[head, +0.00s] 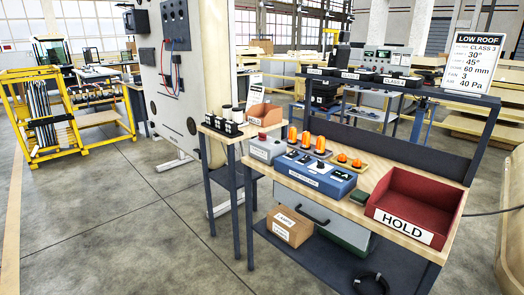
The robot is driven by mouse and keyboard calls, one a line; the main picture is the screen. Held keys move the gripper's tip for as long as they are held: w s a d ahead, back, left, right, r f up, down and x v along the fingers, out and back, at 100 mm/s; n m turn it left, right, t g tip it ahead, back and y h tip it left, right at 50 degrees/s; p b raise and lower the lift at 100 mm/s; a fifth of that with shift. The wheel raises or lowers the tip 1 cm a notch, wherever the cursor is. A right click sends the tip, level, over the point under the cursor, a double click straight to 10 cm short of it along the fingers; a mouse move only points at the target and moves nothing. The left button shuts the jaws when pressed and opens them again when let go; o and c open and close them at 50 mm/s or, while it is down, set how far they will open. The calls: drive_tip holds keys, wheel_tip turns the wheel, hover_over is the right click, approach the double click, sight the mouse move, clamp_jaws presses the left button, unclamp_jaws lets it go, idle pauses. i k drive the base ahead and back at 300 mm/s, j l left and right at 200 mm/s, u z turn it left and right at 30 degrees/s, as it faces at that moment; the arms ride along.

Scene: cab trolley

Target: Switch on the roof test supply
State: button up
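A blue control box (325,183) stands on the wooden top of a dark-framed trolley (372,210). It has dark switches or knobs on top and a white label on its front, too small to read. A grey box (267,150) with a red button on top stands at its left. I cannot tell which of these is the roof test supply, nor whether any switch is on. Orange beacons (305,138) stand upright behind the blue box, with low amber domes (343,157) to their right. My gripper is not in view.
A red bin marked HOLD (411,192) fills the trolley's right end. A small side table (217,134) with dark blocks adjoins its left. A carton (289,228) and a black cable coil (371,284) lie on the lower shelf. Open floor (110,225) extends left.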

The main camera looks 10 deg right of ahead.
sight(262, 136)
drive_tip(key=i+u, duration=0.2)
drive_tip(key=i, duration=0.4)
drive_tip(key=i+l+u, duration=0.2)
drive_tip(key=i, duration=0.35)
drive_tip(key=i+l+u, duration=0.2)
drive_tip(key=i, duration=0.4)
drive_tip(key=i+l+u, duration=0.25)
drive_tip(key=i, duration=0.3)
drive_tip(key=i+l+u, duration=0.2)
drive_tip(key=i+l, duration=0.3)
